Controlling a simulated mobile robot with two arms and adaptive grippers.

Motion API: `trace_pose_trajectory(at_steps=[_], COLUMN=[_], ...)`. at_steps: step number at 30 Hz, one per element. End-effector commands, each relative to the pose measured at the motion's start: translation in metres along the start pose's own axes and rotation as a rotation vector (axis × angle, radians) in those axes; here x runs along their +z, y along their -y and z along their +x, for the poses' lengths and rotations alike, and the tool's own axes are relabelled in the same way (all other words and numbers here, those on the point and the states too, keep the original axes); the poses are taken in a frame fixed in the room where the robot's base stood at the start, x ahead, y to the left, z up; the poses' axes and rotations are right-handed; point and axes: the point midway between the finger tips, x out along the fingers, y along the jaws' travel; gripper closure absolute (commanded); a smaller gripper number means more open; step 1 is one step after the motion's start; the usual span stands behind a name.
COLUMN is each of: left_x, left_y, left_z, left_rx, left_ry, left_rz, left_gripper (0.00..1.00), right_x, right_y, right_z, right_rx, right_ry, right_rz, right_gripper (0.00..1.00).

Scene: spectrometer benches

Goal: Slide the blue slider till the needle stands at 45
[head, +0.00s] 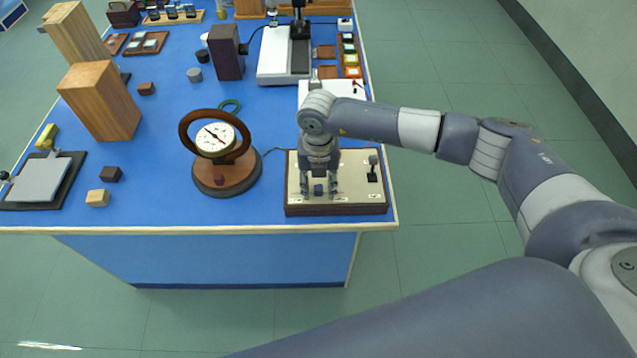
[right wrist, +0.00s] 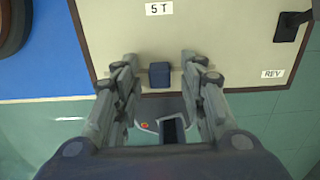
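The blue slider (head: 318,190) is a small dark blue block on the cream control panel (head: 352,168) at the table's front right. In the right wrist view the slider (right wrist: 160,75) sits between my right gripper's fingertips, with a gap on both sides. My right gripper (head: 319,192) is open, pointing down over the panel; it also shows in the right wrist view (right wrist: 159,72). The needle dial (head: 213,139) has a white face in a dark wooden ring on a round base. Its needle slants from upper left to lower right; the numbers are too small to read. My left gripper is not in view.
A black lever (head: 373,167) stands at the panel's right, near a "REV" label (right wrist: 273,73). A "5 T" label (right wrist: 159,8) lies beyond the slider. Wooden blocks (head: 100,100) and a grey plate (head: 42,180) stand at left. The table's front edge is close to the panel.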

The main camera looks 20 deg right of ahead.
Motion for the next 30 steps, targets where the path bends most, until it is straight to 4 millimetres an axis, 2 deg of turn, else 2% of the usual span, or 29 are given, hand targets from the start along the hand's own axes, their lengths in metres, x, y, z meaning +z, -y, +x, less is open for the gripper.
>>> trace_pose_trajectory(at_steps=[1,6,11,16,23,24,26,30], left_x=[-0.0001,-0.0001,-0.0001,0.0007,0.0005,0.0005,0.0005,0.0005], left_y=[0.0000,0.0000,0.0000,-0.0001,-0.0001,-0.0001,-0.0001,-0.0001], left_z=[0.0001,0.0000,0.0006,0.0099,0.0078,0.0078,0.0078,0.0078], left_rx=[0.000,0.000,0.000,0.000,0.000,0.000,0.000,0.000], left_ry=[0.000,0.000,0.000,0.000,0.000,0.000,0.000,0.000], left_rz=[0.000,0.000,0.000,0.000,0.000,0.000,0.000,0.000], left_gripper=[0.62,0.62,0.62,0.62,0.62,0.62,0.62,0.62], right_x=[-0.0001,-0.0002,-0.0002,-0.0001,-0.0003,-0.0003,-0.0003,-0.0002], right_y=[-0.0001,-0.0001,0.0001,0.0057,0.0059,0.0058,0.0058,0.0057], right_z=[-0.0001,-0.0003,-0.0001,0.0018,-0.0007,-0.0007,-0.0007,-0.0007], right_rx=[0.000,0.000,0.000,0.001,0.000,0.000,0.001,0.001], right_ry=[0.000,-0.001,-0.001,-0.001,-0.001,-0.001,-0.001,-0.001], right_rz=[0.000,0.000,0.000,0.000,0.000,0.000,0.000,0.000], right_gripper=[0.64,1.00,1.00,1.00,1.00,0.77,0.64,0.62])
